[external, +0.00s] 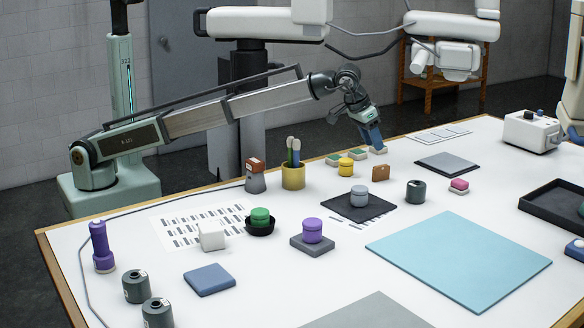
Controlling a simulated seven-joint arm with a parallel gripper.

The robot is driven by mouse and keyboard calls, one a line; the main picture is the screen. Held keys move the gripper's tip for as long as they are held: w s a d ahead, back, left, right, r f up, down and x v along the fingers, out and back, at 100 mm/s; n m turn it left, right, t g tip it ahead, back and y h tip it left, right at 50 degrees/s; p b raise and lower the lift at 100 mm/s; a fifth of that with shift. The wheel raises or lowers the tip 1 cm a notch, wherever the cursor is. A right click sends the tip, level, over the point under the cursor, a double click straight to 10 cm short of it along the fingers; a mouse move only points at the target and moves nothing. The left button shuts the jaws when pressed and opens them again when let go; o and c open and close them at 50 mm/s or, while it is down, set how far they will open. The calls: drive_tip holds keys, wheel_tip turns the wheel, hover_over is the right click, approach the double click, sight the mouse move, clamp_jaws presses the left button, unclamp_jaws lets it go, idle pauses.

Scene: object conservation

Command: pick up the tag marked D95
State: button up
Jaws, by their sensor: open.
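No marking D95 is legible in the external view, so I cannot tell which thing is that tag. A small brown upright plate (380,173) stands on the white table, right of a yellow jar. Flat green-topped pieces (358,154) lie behind the jar, also unreadable. My gripper (376,148) points down above the table's far side, close to the rightmost green-topped piece and behind the brown plate. It is open, and I see nothing held. Its fingertips are small, and their gap to the table is hard to judge.
A yellow pen cup (293,176), the yellow jar (346,166) and a grey jar on a dark mat (340,209) stand nearby. A grey-and-black slab (447,163) lies to the right. A large light-blue mat (480,250) is bare at the front right.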

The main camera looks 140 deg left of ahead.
sight(381, 166)
drive_tip(key=s+a+g, duration=0.1)
drive_tip(key=s+a, duration=0.3)
drive_tip(key=s, duration=0.1)
drive_tip(key=shift+n, duration=0.4)
drive_tip(key=x, duration=0.8)
drive_tip(key=shift+w, duration=0.25)
drive_tip(key=shift+s+x, duration=0.1)
drive_tip(key=shift+x, duration=1.15)
drive_tip(key=shift+s+x, duration=0.15)
drive_tip(key=shift+x, duration=1.1)
drive_tip(key=shift+d+f, duration=0.1)
drive_tip(key=shift+d, duration=0.05)
clamp_jaws()
